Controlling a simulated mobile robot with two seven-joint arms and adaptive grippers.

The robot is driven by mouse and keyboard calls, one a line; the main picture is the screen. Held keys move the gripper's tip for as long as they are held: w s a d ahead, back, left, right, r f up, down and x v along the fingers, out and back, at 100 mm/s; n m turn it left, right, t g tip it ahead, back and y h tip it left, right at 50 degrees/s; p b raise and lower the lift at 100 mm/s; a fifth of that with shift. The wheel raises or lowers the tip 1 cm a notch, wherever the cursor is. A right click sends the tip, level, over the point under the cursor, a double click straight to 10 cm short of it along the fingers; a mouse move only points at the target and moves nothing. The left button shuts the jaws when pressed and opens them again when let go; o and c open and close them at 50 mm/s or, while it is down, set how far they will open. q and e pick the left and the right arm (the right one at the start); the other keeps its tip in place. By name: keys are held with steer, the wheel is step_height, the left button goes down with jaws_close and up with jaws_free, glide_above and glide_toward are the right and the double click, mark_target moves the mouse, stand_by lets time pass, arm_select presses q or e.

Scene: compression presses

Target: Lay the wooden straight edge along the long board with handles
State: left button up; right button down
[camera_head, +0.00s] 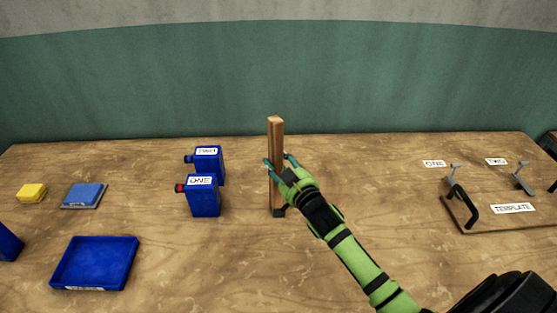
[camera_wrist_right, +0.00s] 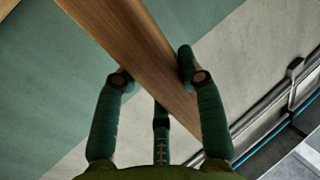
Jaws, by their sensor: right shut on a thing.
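The wooden straight edge (camera_head: 276,140) stands upright over the middle of the table in the head view, with a dark lower end. My right gripper (camera_head: 279,166) is shut around it at mid-length. In the right wrist view the straight edge (camera_wrist_right: 125,40) runs diagonally between the fingers of my right gripper (camera_wrist_right: 155,85). I cannot tell whether its lower end touches the table. The long board with handles (camera_head: 480,225) lies at the right, with a black handle (camera_head: 462,205) and a "TEMPLATE" label; its right part is cut off by the frame. My left gripper is not in view.
Two blue bottles (camera_head: 204,200) stand left of the straight edge. The table between straight edge and board is clear.

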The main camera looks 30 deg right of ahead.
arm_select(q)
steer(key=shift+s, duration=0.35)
arm_select(e)
steer(key=shift+f, duration=0.15)
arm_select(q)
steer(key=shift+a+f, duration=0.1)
arm_select(e)
steer(key=c, duration=0.8)
jaws_free()
steer(key=shift+o, duration=0.2)
